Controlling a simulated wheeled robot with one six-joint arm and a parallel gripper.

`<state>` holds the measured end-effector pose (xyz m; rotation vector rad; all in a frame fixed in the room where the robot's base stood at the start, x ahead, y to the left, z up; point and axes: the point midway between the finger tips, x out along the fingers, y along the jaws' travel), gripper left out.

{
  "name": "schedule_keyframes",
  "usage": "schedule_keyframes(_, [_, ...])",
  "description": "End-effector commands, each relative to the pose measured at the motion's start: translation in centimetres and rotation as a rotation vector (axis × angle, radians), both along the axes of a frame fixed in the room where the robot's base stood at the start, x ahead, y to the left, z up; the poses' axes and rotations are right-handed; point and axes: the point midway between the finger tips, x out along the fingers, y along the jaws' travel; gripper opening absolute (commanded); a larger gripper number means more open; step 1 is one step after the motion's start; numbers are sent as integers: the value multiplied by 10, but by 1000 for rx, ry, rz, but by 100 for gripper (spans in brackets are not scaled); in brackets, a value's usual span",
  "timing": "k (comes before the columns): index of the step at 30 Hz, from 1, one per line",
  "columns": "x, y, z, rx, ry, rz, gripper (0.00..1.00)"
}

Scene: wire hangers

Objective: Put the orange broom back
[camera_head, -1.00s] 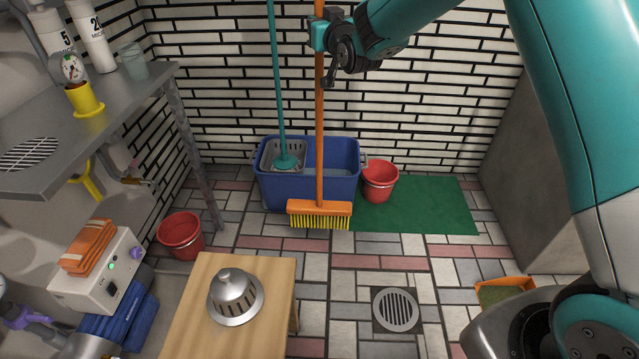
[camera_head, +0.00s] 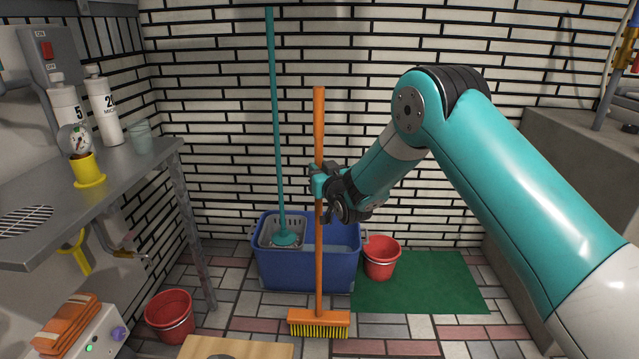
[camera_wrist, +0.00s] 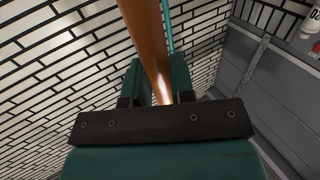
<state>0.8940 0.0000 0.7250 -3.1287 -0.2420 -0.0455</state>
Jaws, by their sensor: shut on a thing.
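The orange broom (camera_head: 319,257) stands upright in the head view, with its orange head and yellow bristles low, near the floor in front of the blue bucket. I cannot tell whether the bristles touch the floor. My gripper (camera_head: 319,184) is shut on the broom's handle around its middle. In the wrist view the orange handle (camera_wrist: 146,40) runs between the two dark green fingers of my gripper (camera_wrist: 158,88). The wall hooks or hangers for the broom do not show.
A blue mop bucket (camera_head: 275,276) with a teal mop (camera_head: 276,130) stands behind the broom. A red bucket (camera_head: 380,258) and a green mat (camera_head: 430,285) are to the right. A metal shelf (camera_head: 110,185) is at left, with a wooden table (camera_head: 255,348) in front. The tiled back wall is open.

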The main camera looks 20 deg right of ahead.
Motion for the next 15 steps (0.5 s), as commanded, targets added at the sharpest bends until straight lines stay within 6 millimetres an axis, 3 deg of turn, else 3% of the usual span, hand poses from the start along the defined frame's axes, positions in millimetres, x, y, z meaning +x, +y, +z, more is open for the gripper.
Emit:
schedule_keyframes(6, [0,0,-29,1,-4,0,0])
schedule_keyframes(15, [0,0,-30,1,-5,0,0])
